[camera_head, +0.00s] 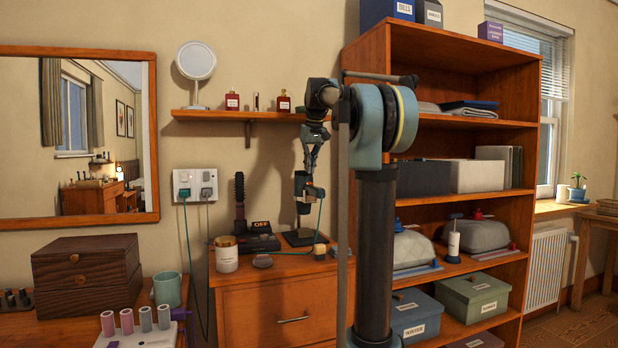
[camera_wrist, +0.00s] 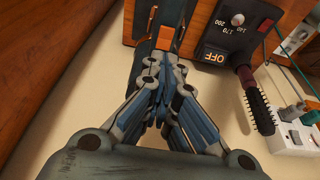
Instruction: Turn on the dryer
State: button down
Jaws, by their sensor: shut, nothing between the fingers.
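A dark grey and teal dryer-like device (camera_head: 304,191) stands upright over a flat dark base (camera_head: 303,238) on the wooden cabinet top, with a teal cord beside it. My gripper (camera_head: 310,166) points down just above its top; whether they touch I cannot tell. In the wrist view my gripper (camera_wrist: 160,88) is shut and empty, its fingertips close to a dark part with orange edges. To the left in the head view is a black unit (camera_head: 261,237) with an orange OFF display. The wrist view shows its OFF panel (camera_wrist: 213,57) and a dial marked 140, 170, 200.
A round brush (camera_head: 240,201) stands by the OFF unit. A cream jar (camera_head: 226,255) and a small dark oval thing (camera_head: 262,261) sit in front. A wall shelf (camera_head: 245,116) with bottles and a mirror lies above. A bookcase (camera_head: 453,130) stands to the right.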

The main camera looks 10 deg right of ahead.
jog(key=s+v, duration=0.1)
jog(key=v, duration=0.9)
jog(key=shift+s+f, duration=0.15)
jog(key=shift+s, duration=0.2)
jog(key=shift+d+f, duration=0.1)
jog(key=s+d+f, duration=0.1)
jog(key=s+f, duration=1.1)
jog(key=f, duration=0.5)
jog(key=s+d+f+m, duration=0.1)
jog(key=s+f, duration=1.2)
jog(key=f, duration=0.5)
jog(key=s+f+m+g, duration=0.1)
jog(key=s+f, duration=1.2)
jog(key=f, duration=0.5)
jog(key=shift+d+f+h, duration=0.15)
jog(key=shift+d+h, duration=0.25)
jog(key=shift+w+f, duration=0.2)
jog(key=shift+w, duration=0.2)
dwell(0.4)
